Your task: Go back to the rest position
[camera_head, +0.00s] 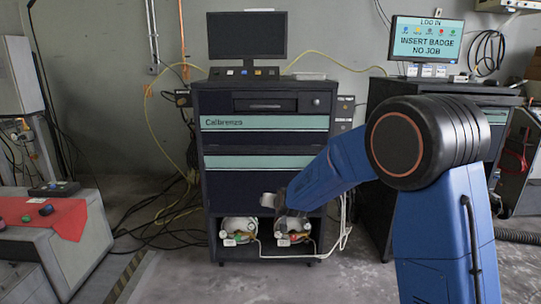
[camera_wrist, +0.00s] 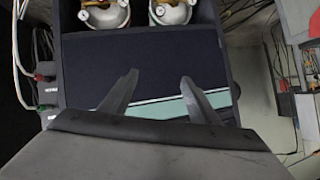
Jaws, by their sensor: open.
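My gripper (camera_wrist: 158,93) shows in the wrist view with its two dark fingers spread apart and nothing between them. It is in front of the dark cabinet (camera_wrist: 85,70), whose panel fills the middle of that view. In the head view my blue arm reaches from the right toward the cabinet (camera_head: 262,186), and its end overlaps the lower front near the open bottom shelf. The fingers are not clear in the head view. I cannot tell the exact gap between the gripper and the cabinet.
Two white round units (camera_head: 239,229) with fittings sit in the cabinet's bottom shelf. A monitor (camera_head: 247,35) stands on top. A second cabinet with a login screen (camera_head: 427,40) is at right. A grey roller bench with a red cloth (camera_head: 42,214) is at left. Cables (camera_head: 170,215) lie on the floor.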

